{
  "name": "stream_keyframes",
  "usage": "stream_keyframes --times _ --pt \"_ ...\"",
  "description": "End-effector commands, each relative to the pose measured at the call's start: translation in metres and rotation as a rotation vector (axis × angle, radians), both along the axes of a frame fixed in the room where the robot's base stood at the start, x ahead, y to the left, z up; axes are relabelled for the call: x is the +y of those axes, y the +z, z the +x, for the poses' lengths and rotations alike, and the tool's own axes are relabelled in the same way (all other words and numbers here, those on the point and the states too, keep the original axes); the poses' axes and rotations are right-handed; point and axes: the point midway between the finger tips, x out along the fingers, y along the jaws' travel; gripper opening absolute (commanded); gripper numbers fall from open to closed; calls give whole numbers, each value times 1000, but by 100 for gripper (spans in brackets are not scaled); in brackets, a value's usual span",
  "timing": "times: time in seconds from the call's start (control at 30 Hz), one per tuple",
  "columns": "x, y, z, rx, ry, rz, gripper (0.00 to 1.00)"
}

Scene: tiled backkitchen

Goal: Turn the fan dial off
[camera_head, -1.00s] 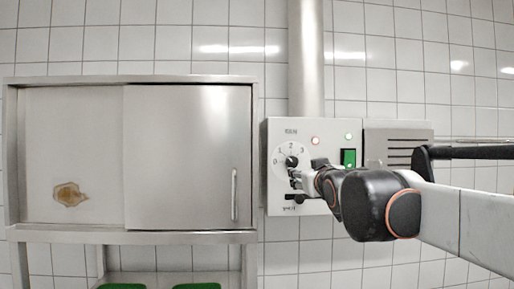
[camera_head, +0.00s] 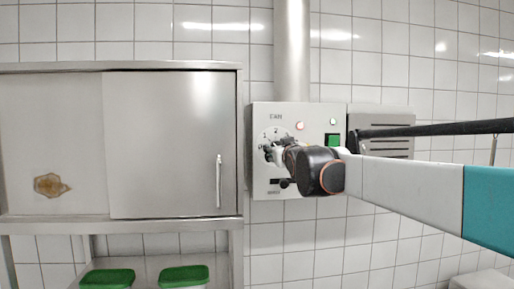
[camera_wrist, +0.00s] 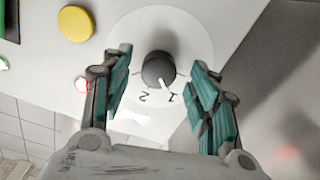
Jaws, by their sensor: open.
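The fan control panel (camera_head: 297,115) is a light box on the tiled wall in the head view. My gripper (camera_head: 273,152) is in front of its round dial face and hides much of it. In the wrist view the dark dial knob (camera_wrist: 158,68) sits on a pale disc (camera_wrist: 130,30), with the numbers 1 and 2 below it. A white mark on the knob's lower edge points between them, nearer the 1. My gripper (camera_wrist: 160,57) is open, with one teal-padded finger on each side of the knob and gaps visible.
A green switch (camera_head: 333,140), a red light (camera_head: 300,126) and a dark lower control (camera_head: 283,183) are on the panel. A yellow disc (camera_wrist: 76,23) shows in the wrist view. A steel cabinet (camera_head: 165,140) stands left, a vented box (camera_head: 395,122) right.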

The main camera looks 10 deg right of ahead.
Motion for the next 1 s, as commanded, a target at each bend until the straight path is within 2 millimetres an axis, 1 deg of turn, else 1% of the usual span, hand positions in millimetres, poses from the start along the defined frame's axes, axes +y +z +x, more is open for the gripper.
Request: stream_keyframes --times 0.03,0.1,0.2,0.53,0.57,0.6,0.67,0.7,0.73,0.77,1.0 --pt "0 1 6 0 0 0 54" --pt "0 1 12 0 0 0 54" --pt "0 0 17 0 0 0 54" --pt "0 0 20 0 0 0 54" --pt "0 0 20 0 0 0 52" --pt "0 0 20 0 0 0 43" --pt "0 0 20 0 0 0 29" --pt "0 0 20 0 0 0 20" --pt "0 0 20 0 0 0 14" --pt "0 0 20 0 0 0 10" --pt "0 0 20 0 0 -8 10"
